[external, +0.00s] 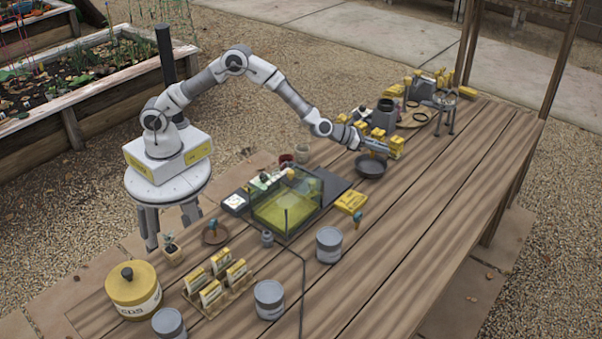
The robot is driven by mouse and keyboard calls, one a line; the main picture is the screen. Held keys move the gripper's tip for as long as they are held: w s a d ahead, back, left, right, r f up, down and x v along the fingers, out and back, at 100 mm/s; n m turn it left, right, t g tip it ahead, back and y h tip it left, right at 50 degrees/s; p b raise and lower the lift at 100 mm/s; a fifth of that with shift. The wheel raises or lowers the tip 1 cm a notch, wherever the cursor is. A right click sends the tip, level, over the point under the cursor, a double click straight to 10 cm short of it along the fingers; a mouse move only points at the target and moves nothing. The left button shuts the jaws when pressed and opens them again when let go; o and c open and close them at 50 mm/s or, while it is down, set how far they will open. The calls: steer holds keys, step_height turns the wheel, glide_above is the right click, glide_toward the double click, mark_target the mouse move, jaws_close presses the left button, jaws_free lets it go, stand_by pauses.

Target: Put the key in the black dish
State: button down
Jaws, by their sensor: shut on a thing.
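The black dish (370,170) is a dark round bowl on the wooden table, near the middle of the external view. My gripper (378,148) is at the end of the outstretched arm, just above the dish's far rim. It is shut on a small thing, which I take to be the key. The key is too small and too hidden by the fingers to make out clearly. I cannot tell whether it touches the dish.
A glass-walled tank (286,206) with a yellow-green floor stands left of the dish, with a yellow box (350,201) nearby. Yellow packets (396,148) stand close behind the gripper. Grey tins (329,245) stand nearer the front. The table's right side is clear.

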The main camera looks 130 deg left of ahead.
mark_target(378, 170)
steer(key=shift+f, duration=1.55)
steer(key=c, duration=0.8)
jaws_free()
steer(key=shift+o, duration=0.2)
step_height(378, 170, up, 7)
steer(key=p, duration=0.1)
